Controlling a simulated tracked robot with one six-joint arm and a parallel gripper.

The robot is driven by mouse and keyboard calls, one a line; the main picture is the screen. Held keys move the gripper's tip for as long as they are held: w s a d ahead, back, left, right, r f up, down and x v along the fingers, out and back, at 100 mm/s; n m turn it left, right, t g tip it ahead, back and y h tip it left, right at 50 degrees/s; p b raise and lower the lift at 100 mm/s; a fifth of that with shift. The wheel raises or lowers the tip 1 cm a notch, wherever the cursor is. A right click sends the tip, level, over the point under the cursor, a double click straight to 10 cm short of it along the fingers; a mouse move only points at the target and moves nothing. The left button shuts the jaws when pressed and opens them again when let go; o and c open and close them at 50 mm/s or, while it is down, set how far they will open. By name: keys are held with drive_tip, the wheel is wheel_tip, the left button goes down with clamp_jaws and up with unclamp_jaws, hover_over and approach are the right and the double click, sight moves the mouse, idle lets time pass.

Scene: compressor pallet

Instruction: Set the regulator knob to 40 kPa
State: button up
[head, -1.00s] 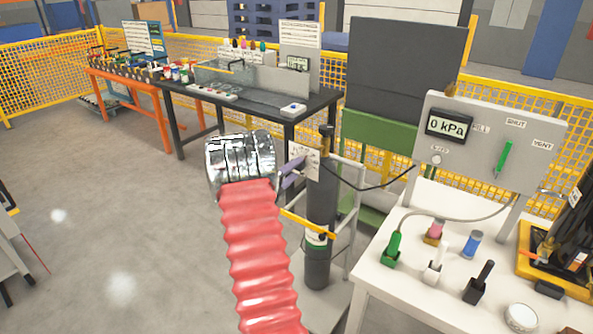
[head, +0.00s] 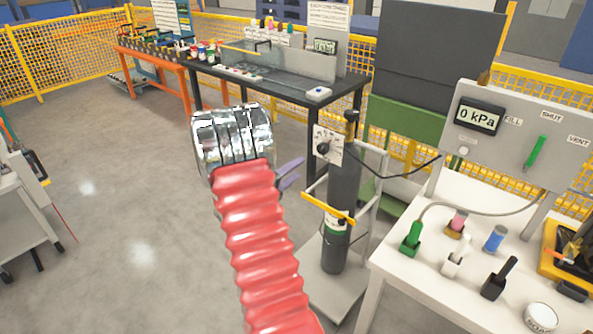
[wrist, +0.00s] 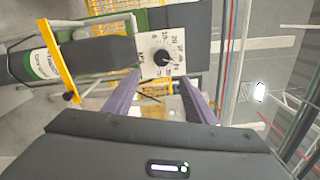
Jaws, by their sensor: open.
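The regulator knob (head: 324,147) is a small black knob on a white dial plate (head: 331,136) fixed beside the top of a dark gas cylinder (head: 342,190). In the wrist view the knob (wrist: 161,58) shows face-on with numbers around it; its exact setting is too small to read. My gripper (head: 291,174) has purple fingers, seen edge-on to the lower left of the dial. In the wrist view my gripper (wrist: 160,76) is open and empty, its fingers spread either side of the knob's line, apart from it. The gauge display (head: 478,115) reads 0 kPa.
The cylinder stands on a grey trolley (head: 322,272) with a yellow strap (head: 328,209). A black hose runs from it towards the grey panel (head: 520,150). A white table (head: 420,290) with several small items is at right. A dark bench (head: 280,88) stands behind.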

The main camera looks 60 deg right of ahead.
drive_tip(key=w+a+r+n+t+y, duration=0.2)
drive_tip(key=w+a+r+n+t, duration=0.25)
drive_tip(key=w, duration=0.25)
drive_tip(key=w+a+r+n+t+y, duration=0.25)
drive_tip(key=w+a+n+t, duration=0.2)
drive_tip(key=w, duration=0.25)
drive_tip(key=w+a+r+n+t+y, duration=0.3)
drive_tip(key=a+n, duration=0.3)
drive_tip(key=a, duration=0.5)
drive_tip(key=w+a+r+n+t+y, duration=0.25)
drive_tip(key=a+r+n+y, duration=0.2)
drive_tip(key=a, duration=0.55)
drive_tip(key=s+a+n+g+y, duration=0.1)
drive_tip(key=s+a+n+y, duration=0.1)
drive_tip(key=s+a+n, duration=0.3)
drive_tip(key=s+a+n+y, duration=0.1)
drive_tip(key=a+n, duration=0.2)
drive_tip(key=a, duration=0.4)
drive_tip(key=s+a+n+g+y, duration=0.1)
drive_tip(key=s+a+n+y, duration=0.1)
drive_tip(key=a+n, duration=0.3)
drive_tip(key=s+a+f+n+g, duration=0.1)
drive_tip(key=s+a+n+g, duration=0.1)
drive_tip(key=s, duration=0.7)
drive_tip(key=s+a+f+n+g, duration=0.1)
drive_tip(key=s+a+n, duration=0.4)
drive_tip(key=s, duration=0.5)
drive_tip(key=shift+a+f+n+g+y, duration=0.3)
drive_tip(key=shift+n+g+y, duration=0.1)
drive_tip(key=shift+n+g, duration=0.2)
